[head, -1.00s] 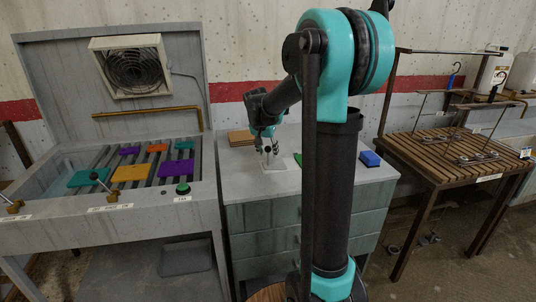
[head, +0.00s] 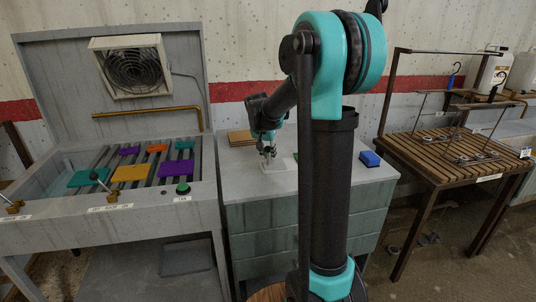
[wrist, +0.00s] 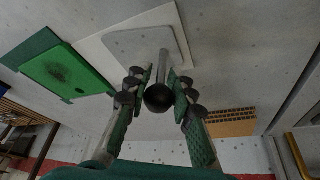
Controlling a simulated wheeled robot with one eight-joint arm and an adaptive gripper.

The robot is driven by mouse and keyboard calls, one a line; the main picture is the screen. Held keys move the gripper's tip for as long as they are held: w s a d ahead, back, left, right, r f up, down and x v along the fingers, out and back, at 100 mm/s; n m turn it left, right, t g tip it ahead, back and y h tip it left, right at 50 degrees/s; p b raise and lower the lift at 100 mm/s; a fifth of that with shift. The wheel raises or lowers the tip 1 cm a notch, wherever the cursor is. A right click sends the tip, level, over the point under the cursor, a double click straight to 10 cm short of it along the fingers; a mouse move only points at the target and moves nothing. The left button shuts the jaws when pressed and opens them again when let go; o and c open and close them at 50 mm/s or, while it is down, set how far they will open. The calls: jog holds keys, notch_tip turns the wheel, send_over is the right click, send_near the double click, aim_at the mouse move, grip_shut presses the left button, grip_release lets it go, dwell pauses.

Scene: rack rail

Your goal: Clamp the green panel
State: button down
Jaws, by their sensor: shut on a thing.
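The bright green panel (wrist: 82,82) shows at the left of the wrist view, with a dark smudge on its face. It lies on the grey counter, beside a pale plate with a rounded square pad (wrist: 125,44). In the head view my arm hides nearly all of the panel. A metal rod with a black ball knob (wrist: 158,98) rises from the pad. My gripper (wrist: 158,84) is shut on the knobbed rod, one finger on each side. In the head view my gripper (head: 268,152) is low over the pale plate (head: 273,167) on the counter.
A grey basin at the left holds several coloured panels, among them an orange one (head: 131,173) and a teal one (head: 86,178). A blue block (head: 369,158) and wooden boards (head: 240,137) lie on the counter. A slatted table (head: 440,148) stands at the right.

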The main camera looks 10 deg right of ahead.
dwell(0.3)
jog(key=d, duration=0.7)
jog(key=shift+d, duration=0.2)
jog(key=c, duration=1.3)
grip_release()
jog(key=shift+d, duration=0.1)
jog(key=v, duration=1.2)
